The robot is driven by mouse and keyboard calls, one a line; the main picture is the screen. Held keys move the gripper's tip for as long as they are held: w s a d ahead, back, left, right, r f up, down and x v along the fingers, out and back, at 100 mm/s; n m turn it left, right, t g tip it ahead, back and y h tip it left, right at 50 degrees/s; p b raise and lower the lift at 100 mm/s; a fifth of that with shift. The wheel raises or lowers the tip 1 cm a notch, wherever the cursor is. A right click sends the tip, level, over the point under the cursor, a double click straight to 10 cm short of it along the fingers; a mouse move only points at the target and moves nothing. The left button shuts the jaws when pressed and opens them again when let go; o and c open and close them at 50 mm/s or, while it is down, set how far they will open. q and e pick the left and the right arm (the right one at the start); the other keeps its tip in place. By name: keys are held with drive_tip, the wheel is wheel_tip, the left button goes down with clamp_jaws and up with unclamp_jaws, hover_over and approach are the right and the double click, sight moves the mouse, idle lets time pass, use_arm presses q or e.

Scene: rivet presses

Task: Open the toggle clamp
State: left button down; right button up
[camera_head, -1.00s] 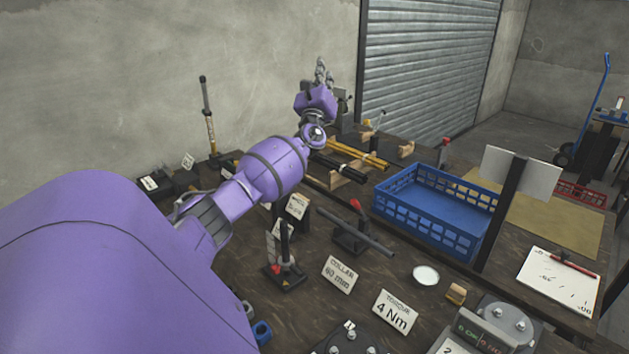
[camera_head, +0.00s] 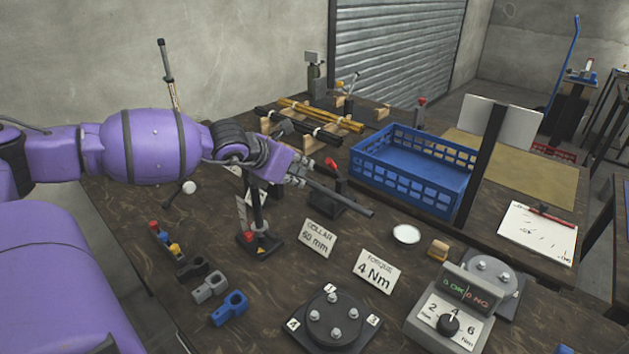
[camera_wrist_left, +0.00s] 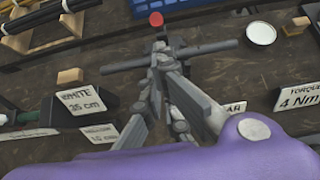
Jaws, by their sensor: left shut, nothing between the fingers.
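The toggle clamp (camera_head: 326,198) stands on the dark bench with a black base and a red-tipped handle (camera_head: 331,164). A grey bar (camera_head: 350,201) lies through it and sticks out to the right. My left gripper (camera_head: 308,171) is shut and empty, just left of the red handle tip and above the bar. In the left wrist view the fingers (camera_wrist_left: 163,66) point at the clamp, with the red tip (camera_wrist_left: 156,19) beyond them and the bar (camera_wrist_left: 212,48) crossing behind. The fingers hide much of the clamp, so I cannot tell whether they touch it. My right gripper is not in view.
A blue crate (camera_head: 415,185) stands right of the clamp. A black stand (camera_head: 258,240) with an upright post is close below my left gripper. A collar card (camera_head: 319,238), torque card (camera_head: 376,271) and white dish (camera_head: 406,234) lie in front. Rods (camera_head: 320,115) rest behind.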

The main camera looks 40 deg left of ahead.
sight(335, 169)
use_arm(q)
drive_tip(key=b+x, duration=0.1)
drive_tip(key=x, duration=0.5)
drive_tip(key=shift+w+f, duration=0.25)
drive_tip(key=shift+w, duration=0.1)
drive_tip(key=shift+r, duration=0.15)
drive_tip(key=shift+w+d+r+g, duration=0.1)
drive_tip(key=shift+w+r+g, duration=0.05)
drive_tip(key=shift+r+g, duration=0.15)
